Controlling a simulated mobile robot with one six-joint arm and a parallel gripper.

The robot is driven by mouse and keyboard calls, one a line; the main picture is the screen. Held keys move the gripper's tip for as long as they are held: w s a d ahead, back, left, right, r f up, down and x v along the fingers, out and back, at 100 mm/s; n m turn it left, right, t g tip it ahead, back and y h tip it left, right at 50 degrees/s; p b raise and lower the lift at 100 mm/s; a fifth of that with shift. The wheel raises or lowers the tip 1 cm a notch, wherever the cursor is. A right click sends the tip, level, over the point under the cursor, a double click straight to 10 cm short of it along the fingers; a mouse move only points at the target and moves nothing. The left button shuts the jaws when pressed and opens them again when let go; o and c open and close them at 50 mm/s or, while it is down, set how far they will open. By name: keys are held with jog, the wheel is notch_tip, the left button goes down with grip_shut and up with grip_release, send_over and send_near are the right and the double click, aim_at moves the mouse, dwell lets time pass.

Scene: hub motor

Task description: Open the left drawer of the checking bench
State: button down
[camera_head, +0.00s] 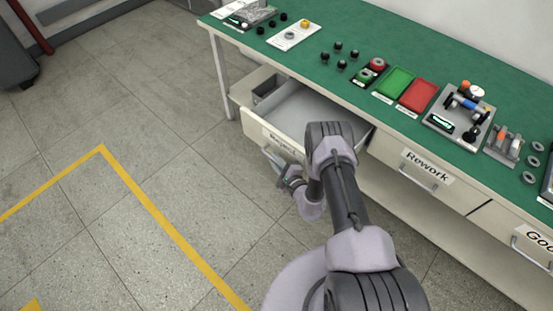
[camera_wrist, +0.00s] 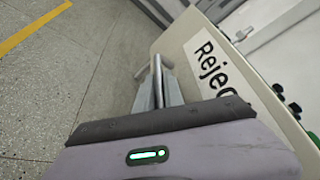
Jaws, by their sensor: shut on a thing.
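The left drawer (camera_head: 251,127) of the checking bench (camera_head: 290,60) carries a "Reject" label and stands pulled out, with its inside showing. My arm hides the right part of the drawer front in the head view.
The "Rework" drawer (camera_head: 420,172) and another drawer at the right edge are shut. The green benchtop bears a green tray (camera_head: 394,82), a red tray (camera_head: 418,95), fixtures and small black parts.

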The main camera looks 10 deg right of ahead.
jog(key=shift+d, duration=0.1)
jog(key=c, duration=1.5)
grip_release()
jog(key=shift+o, duration=0.2)
jog(key=p+v, duration=1)
jog(key=v, duration=0.7)
jog(key=shift+p, duration=0.3)
jog(key=shift+s, duration=0.15)
